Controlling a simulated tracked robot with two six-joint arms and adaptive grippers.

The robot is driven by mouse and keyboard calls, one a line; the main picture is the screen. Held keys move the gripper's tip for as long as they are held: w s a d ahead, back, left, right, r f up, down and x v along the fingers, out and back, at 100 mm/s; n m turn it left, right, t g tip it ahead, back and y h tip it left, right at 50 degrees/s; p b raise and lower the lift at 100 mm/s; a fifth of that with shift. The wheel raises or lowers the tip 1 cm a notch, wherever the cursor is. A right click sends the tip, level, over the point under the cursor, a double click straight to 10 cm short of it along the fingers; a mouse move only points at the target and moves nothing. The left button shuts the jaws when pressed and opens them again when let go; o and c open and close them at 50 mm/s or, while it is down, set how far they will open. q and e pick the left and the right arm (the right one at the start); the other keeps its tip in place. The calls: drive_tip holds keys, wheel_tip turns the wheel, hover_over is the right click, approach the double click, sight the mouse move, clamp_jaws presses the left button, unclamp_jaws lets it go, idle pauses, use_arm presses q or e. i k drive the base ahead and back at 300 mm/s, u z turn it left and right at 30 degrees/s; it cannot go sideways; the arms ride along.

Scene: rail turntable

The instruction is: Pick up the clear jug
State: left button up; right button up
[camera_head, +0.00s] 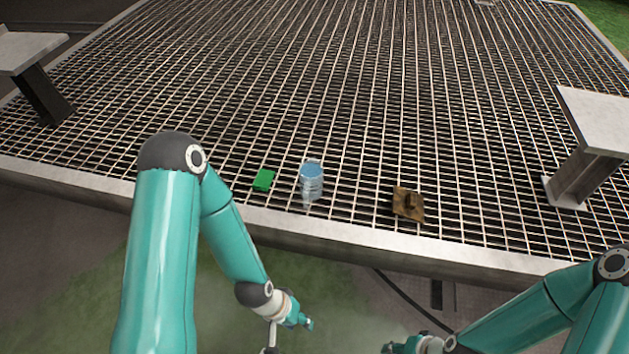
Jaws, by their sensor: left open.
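The clear jug (311,183) stands upright on the metal grating near its front edge, with a bluish look at its top. My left gripper (306,322) is below and in front of the grating's edge, apart from the jug, open and empty. My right gripper (390,348) is at the bottom of the view, partly cut off, and its fingers are too small to read.
A green block (263,180) lies just left of the jug. A brown piece with a knob (408,204) lies to its right. The grating's front rim (340,237) lies between my grippers and the jug. Grey stands (585,150) rise at both sides. The grating behind the jug is clear.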

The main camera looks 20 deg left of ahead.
sight(311, 172)
drive_tip(key=i, duration=0.85)
drive_tip(key=u, duration=0.05)
